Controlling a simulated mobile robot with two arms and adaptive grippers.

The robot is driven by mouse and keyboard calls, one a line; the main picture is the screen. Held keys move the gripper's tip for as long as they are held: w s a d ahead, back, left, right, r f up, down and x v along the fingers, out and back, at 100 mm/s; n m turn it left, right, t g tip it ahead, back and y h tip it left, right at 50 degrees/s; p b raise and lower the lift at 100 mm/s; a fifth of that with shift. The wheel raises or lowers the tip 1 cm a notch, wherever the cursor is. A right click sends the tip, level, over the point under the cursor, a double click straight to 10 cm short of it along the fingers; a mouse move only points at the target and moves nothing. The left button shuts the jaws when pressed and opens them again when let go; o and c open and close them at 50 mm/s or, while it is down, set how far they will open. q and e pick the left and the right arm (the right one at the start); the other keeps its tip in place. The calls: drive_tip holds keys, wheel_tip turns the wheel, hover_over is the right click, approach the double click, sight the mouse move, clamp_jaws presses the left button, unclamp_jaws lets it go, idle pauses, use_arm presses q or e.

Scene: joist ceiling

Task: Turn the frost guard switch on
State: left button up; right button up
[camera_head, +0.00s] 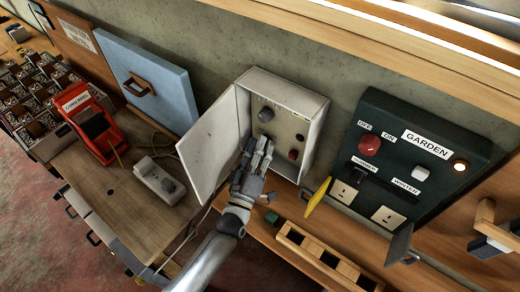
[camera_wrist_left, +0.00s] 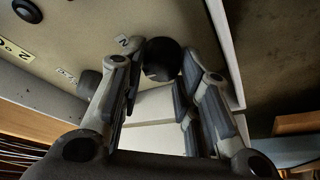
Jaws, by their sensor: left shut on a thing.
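A pale grey wall box (camera_head: 311,108) stands open, its door (camera_head: 213,143) swung out to the left. Small labels (camera_wrist_left: 15,50) are on the panel, but I cannot read "frost guard" on any. My right gripper is not in view.
A dark GARDEN panel (camera_head: 402,110) with knobs and sockets is on the right. A yellow object (camera_head: 318,196) and a wooden slotted rack (camera_head: 327,258) lie below. A white socket block (camera_head: 160,181), red device (camera_head: 91,121) and blue panel (camera_head: 150,78) are left.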

use_arm(q)
drive_tip(key=m+b, duration=0.1)
drive_tip(key=m+h+b, duration=0.1)
drive_tip(key=m, duration=0.1)
drive_tip(key=m+h+b, duration=0.1)
drive_tip(key=m, duration=0.1)
drive_tip(key=shift+f, duration=0.3)
drive_tip(key=m+h+b, duration=0.1)
drive_tip(key=m+h, duration=0.1)
drive_tip(key=m, duration=0.1)
drive_tip(key=shift+r+m+g+h+b, duration=0.1)
drive_tip(key=shift+m+g+h+b, duration=0.3)
drive_tip(key=shift+m, duration=0.9)
drive_tip(key=o, duration=0.7)
drive_tip(key=shift+o, duration=0.2)
drive_tip(key=shift+r, duration=0.1)
